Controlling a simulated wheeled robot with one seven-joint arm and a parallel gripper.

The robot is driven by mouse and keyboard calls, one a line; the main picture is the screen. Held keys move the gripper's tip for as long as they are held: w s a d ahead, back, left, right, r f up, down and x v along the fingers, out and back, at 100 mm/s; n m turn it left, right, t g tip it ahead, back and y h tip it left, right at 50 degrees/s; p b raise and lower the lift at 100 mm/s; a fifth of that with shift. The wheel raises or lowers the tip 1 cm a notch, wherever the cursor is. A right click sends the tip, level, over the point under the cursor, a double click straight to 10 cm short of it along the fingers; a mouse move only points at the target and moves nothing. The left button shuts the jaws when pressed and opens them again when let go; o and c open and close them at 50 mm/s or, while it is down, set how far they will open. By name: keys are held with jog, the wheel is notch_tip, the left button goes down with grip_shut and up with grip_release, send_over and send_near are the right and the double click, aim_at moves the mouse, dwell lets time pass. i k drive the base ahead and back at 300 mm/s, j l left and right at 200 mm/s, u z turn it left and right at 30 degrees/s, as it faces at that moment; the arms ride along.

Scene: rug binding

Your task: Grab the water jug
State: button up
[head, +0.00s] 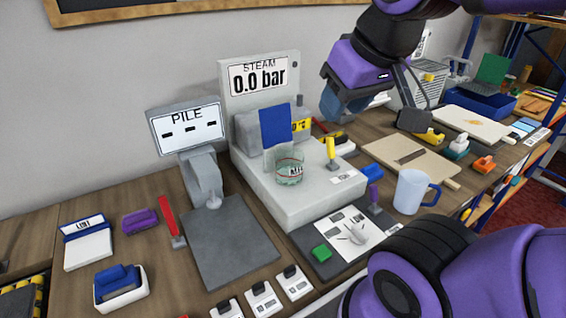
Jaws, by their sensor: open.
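A pale, translucent jug (410,191) with a blue handle on its right side stands upright on the wooden bench, right of the steam machine; I take it as the water jug. My gripper (377,111) is open, with its fingers spread apart. In the picture it is above and slightly left of the jug, clear of it. Nothing shows between the fingers. A small clear glass beaker (289,171) with a red line stands on the steam machine's base.
The grey steam machine (320,185) reads 0.0 bar. A wooden board (400,155) lies behind the jug. A dark mat (310,258) with a white sheet and a green block is left of the jug. A PILE display (187,125) stands further left.

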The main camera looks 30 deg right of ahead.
aim_at(412, 185)
jog(key=k+l+z, duration=0.15)
jog(key=l, duration=0.45)
jog(key=k+l+z, duration=0.1)
jog(key=l, duration=0.55)
jog(key=k+l+z, duration=0.15)
jog(key=l, duration=0.5)
jog(key=k+l+z, duration=0.15)
jog(key=l, duration=0.5)
